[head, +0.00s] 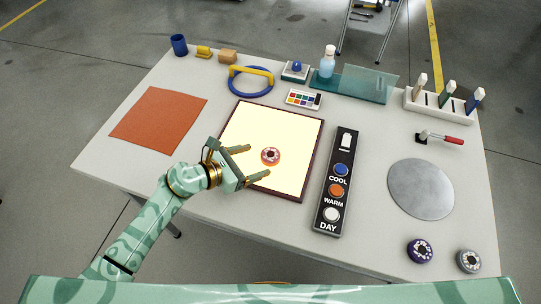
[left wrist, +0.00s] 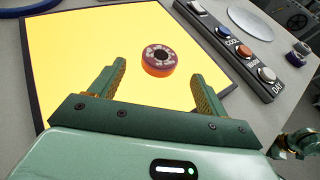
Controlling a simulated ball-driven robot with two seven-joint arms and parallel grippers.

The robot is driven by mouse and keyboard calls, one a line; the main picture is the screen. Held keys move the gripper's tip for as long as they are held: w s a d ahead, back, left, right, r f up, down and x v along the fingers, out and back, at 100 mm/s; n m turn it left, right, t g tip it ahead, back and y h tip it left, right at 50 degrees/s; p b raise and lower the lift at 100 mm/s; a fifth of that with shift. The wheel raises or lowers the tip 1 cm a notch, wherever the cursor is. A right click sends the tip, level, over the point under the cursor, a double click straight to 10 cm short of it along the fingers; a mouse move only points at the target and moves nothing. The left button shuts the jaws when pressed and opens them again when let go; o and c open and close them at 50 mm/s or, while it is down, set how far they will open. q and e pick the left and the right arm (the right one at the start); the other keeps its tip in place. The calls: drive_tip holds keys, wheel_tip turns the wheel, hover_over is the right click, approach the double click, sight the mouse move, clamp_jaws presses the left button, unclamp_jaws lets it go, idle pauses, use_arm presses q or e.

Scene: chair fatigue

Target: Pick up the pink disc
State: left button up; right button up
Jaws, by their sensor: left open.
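The pink disc (head: 270,156) lies flat on the bright pale-yellow panel (head: 285,121), a little below its middle. It is a round piece with a dark centre and light marks around its top. It also shows in the left wrist view (left wrist: 158,60), just beyond the fingertips and between their lines. My left gripper (head: 259,164) is open, with one finger on either side of the space in front of the disc. Nothing is between its fingers (left wrist: 160,80).
A control strip (head: 335,190) with COOL, WARM and DAY buttons stands right of the panel. A purple disc (head: 420,250) and a grey disc (head: 468,261) lie at the front right, near a round metal plate (head: 421,189). An orange mat (head: 158,121) lies left.

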sight(272, 153)
use_arm(q)
drive_tip(key=x, duration=0.3)
drive_tip(key=b+x, duration=0.1)
drive_tip(key=x, duration=0.1)
drive_tip(key=shift+w+d+r, duration=0.1)
drive_tip(key=shift+d+r, duration=0.1)
drive_tip(key=shift+r, duration=0.05)
drive_tip(key=c, duration=1.2)
drive_tip(key=shift+r, duration=0.15)
